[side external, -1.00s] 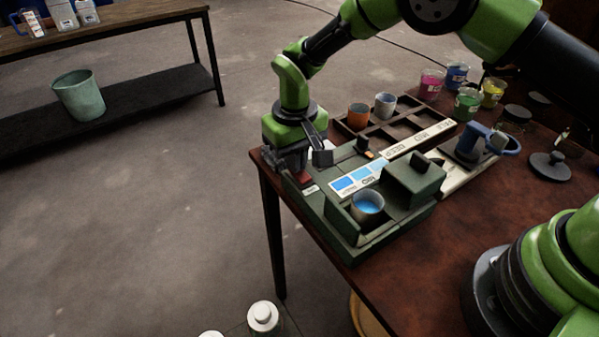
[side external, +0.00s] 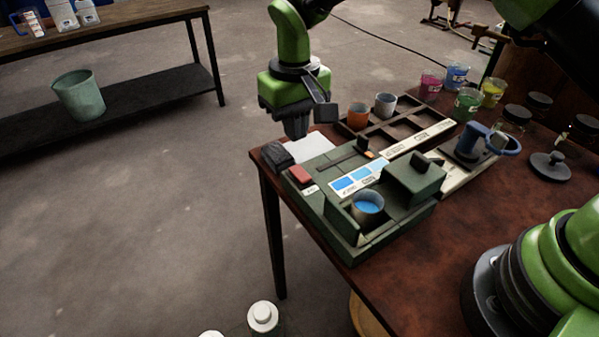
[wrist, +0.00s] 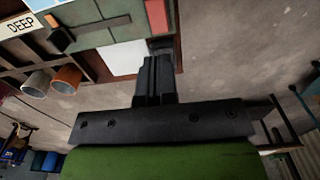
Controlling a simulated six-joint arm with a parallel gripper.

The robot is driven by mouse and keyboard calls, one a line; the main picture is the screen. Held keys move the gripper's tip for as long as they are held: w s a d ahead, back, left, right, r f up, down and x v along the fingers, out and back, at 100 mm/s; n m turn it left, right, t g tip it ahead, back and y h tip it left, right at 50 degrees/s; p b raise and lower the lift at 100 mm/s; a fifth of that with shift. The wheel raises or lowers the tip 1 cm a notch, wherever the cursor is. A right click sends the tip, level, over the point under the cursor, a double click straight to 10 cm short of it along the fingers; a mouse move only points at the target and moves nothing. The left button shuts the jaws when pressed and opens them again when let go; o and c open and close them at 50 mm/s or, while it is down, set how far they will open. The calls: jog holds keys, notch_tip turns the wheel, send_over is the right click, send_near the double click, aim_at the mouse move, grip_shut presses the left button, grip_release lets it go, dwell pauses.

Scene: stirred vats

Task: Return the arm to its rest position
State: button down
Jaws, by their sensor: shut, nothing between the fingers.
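My gripper (side external: 296,128) is shut and empty. In the side external view it hangs pointing down above the far left corner of the table, clear of the green machine (side external: 318,205). A red button (side external: 300,174) on the machine's left end is uncovered. A cup with blue liquid (side external: 367,205) stands in the machine's front bay. In the wrist view the closed fingers (wrist: 155,75) show at the centre, with the red button (wrist: 157,15) beyond them.
A compartment tray (side external: 403,128) holds an orange cup (side external: 358,116) and a grey cup (side external: 385,104). Several paint jars (side external: 467,104) stand behind it. Open floor lies left of the table (side external: 430,260).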

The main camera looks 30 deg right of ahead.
jog(key=shift+r, duration=0.1)
jog(key=s+d+r+m+t+y, duration=0.15)
jog(key=s+d+r, duration=0.25)
jog(key=r, duration=0.4)
jog(key=s+d+r+m+t, duration=0.1)
jog(key=s+d+r+t, duration=0.15)
jog(key=s+r, duration=0.45)
jog(key=s+d+r+t, duration=0.1)
jog(key=s+d+r, duration=0.1)
jog(key=s, duration=0.4)
jog(key=s+d+r+m+t, duration=0.1)
jog(key=s+d+r+t, duration=0.1)
jog(key=s, duration=0.5)
jog(key=shift+d, duration=0.4)
